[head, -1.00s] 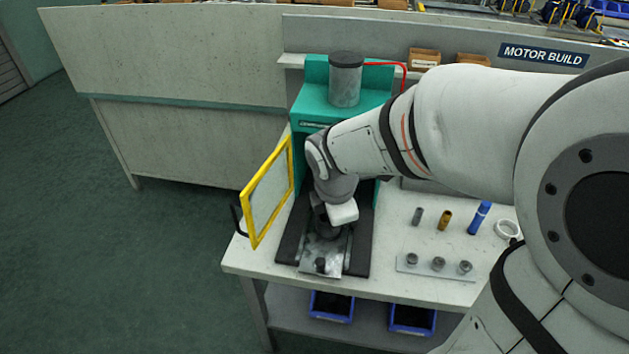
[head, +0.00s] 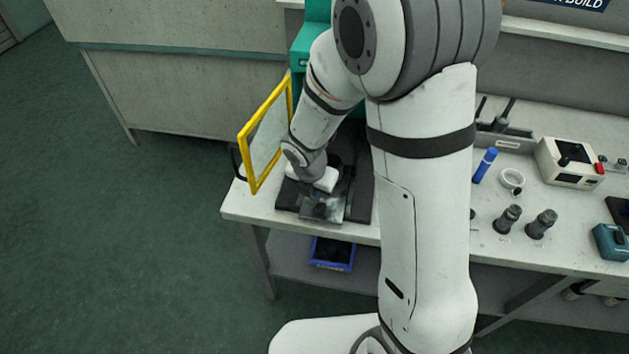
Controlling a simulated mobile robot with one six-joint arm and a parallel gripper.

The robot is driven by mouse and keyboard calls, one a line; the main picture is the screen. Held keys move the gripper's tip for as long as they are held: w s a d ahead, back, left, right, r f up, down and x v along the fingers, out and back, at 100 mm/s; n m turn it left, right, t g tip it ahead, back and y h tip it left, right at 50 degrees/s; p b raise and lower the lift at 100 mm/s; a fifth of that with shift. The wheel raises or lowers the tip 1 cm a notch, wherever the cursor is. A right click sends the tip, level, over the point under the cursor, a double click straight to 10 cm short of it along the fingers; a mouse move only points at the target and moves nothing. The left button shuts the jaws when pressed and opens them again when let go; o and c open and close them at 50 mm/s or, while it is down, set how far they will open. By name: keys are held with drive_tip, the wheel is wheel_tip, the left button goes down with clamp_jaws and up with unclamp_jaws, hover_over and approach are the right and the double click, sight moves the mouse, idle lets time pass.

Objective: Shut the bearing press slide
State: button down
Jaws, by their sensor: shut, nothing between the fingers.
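The bearing press (head: 301,52) is teal, at the back left of the bench, and mostly hidden behind my arm. Its slide (head: 322,209) is a grey metal plate with a dark knob (head: 319,211) near its front end. The slide lies on the black press base (head: 360,200), with its front end near the base's front edge. My gripper (head: 322,181) is low over the slide, behind the knob. It is shut and empty. Its fingertips are hard to make out, and I cannot tell whether they touch the slide.
The yellow-framed guard door (head: 266,137) stands swung open, left of my gripper. A blue marker (head: 485,164), a white ring (head: 512,179) and dark cylindrical parts (head: 541,223) stand on the bench to the right. A blue bin (head: 332,253) sits on the shelf below.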

drive_tip(key=shift+w+d+f+p, duration=0.1)
drive_tip(key=shift+w+d+p, duration=0.35)
drive_tip(key=shift+w, duration=0.45)
drive_tip(key=shift+w+d+f+p, duration=0.1)
drive_tip(key=shift+w+d+p, duration=0.1)
drive_tip(key=shift+w+d, duration=0.55)
drive_tip(key=shift+a, duration=0.1)
drive_tip(key=shift+w, duration=0.1)
